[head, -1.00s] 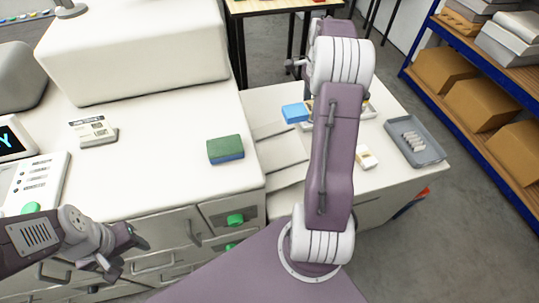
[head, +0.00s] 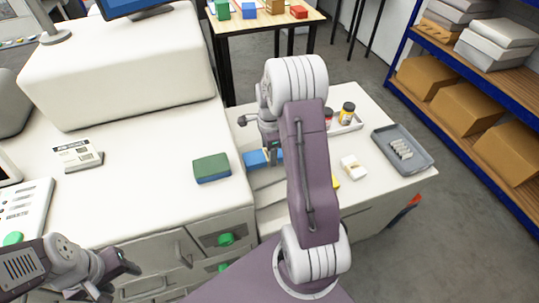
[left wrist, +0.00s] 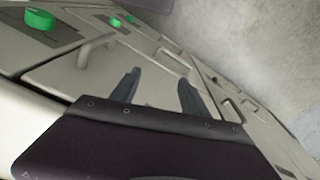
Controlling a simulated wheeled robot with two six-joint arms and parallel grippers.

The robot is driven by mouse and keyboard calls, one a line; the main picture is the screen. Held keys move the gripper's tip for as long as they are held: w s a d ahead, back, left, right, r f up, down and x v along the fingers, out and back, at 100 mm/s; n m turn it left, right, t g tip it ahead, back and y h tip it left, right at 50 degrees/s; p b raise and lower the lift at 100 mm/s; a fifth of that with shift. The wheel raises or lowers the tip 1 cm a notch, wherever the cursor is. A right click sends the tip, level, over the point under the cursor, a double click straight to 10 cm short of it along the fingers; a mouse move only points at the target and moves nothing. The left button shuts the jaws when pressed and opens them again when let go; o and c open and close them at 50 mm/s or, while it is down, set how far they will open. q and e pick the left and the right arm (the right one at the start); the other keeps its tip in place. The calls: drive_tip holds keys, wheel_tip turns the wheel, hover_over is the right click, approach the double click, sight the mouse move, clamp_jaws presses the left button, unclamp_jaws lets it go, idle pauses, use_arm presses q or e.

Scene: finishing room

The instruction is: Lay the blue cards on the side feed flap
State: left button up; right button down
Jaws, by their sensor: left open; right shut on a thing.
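The blue cards (head: 255,159) show as a flat blue stack at my right gripper (head: 270,152), which is shut on them; my right arm hides part of the stack. They are over the pale side feed flap (head: 266,179) at the right side of the white machine. I cannot tell whether the cards touch the flap. My left gripper (head: 126,271) is open and empty in front of the machine's drawers; its two fingers (left wrist: 158,92) also show apart in the left wrist view.
A green-and-blue block (head: 211,168) lies on the machine top. On the right table are a grey tray (head: 426,166) with white cylinders, a white item (head: 353,167) and jars (head: 348,112). A shelf with boxes (head: 465,107) stands at the right.

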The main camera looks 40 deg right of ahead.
drive_tip(key=shift+f, duration=0.65)
drive_tip(key=shift+w+d+f, duration=0.1)
drive_tip(key=shift+d+f, duration=0.05)
drive_tip(key=shift+f, duration=0.1)
drive_tip(key=shift+f, duration=0.45)
drive_tip(key=c, duration=0.5)
unclamp_jaws()
